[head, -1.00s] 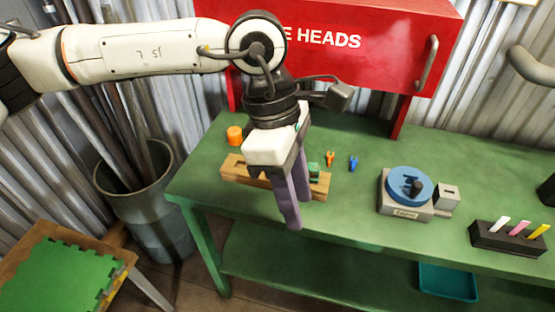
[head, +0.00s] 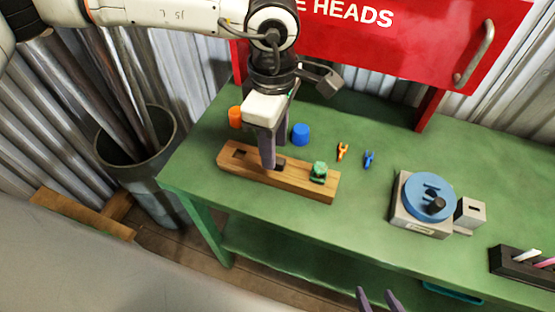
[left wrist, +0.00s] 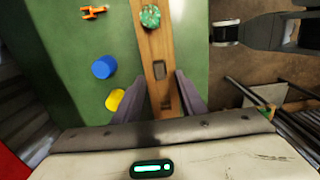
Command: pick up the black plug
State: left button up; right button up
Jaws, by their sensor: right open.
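A wooden block (head: 300,184) lies on the green bench. A dark shape (head: 281,164) sits at its middle, beside my left fingers; it also shows in the left wrist view (left wrist: 159,70). I cannot tell whether it is the black plug or an empty socket. A green piece (head: 318,172) sits near the block's right end. A black knob-like piece (head: 437,205) stands on a blue disc. My left gripper (head: 268,158) points down over the block; in the left wrist view its fingers are apart with the block between them. My right gripper (head: 378,301) is open at the bottom edge.
Blue (head: 300,135) and orange (head: 235,117) cylinders stand behind the block, and a yellow one (left wrist: 115,100) shows in the wrist view. Orange (head: 342,151) and blue (head: 369,159) clips lie to the right. A red cabinet (head: 400,45) stands at the back.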

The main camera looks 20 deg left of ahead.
aim_at(277, 165)
pick_arm(q)
notch_tip(277, 165, down, 3)
jog(key=shift+a+f, duration=0.15)
jog(key=shift+c, duration=0.5)
grip_shut()
